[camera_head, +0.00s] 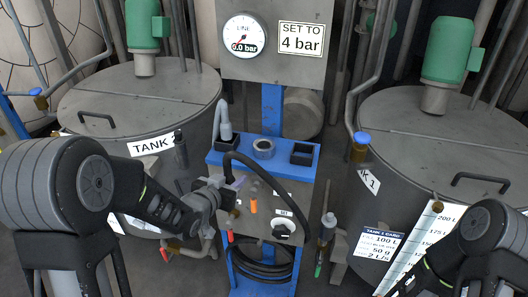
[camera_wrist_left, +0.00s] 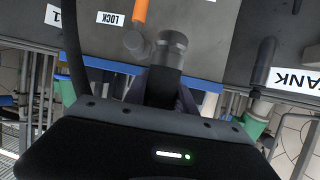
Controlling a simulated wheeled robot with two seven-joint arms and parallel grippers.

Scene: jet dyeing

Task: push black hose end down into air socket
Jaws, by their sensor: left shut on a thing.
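My left gripper (camera_head: 229,194) is at the left side of the sloped grey panel, shut on the black hose end. The black hose (camera_head: 262,172) rises from the gripper, arcs over the panel and drops on its right side. In the left wrist view, a dark grey cylindrical fitting (camera_wrist_left: 172,45) shows just beyond the fingers (camera_wrist_left: 165,88), against the panel. Whether it is the hose end or the air socket, and whether they touch, I cannot tell. My right arm shows at the lower right; its gripper is out of view.
An orange lever (camera_head: 253,206) stands right of the gripper; it also shows in the left wrist view (camera_wrist_left: 140,11), near a LOCK label (camera_wrist_left: 110,18). A blue tray (camera_head: 222,158) tops the panel. Tanks stand on both sides. The gauge (camera_head: 244,36) reads 0.0 bar.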

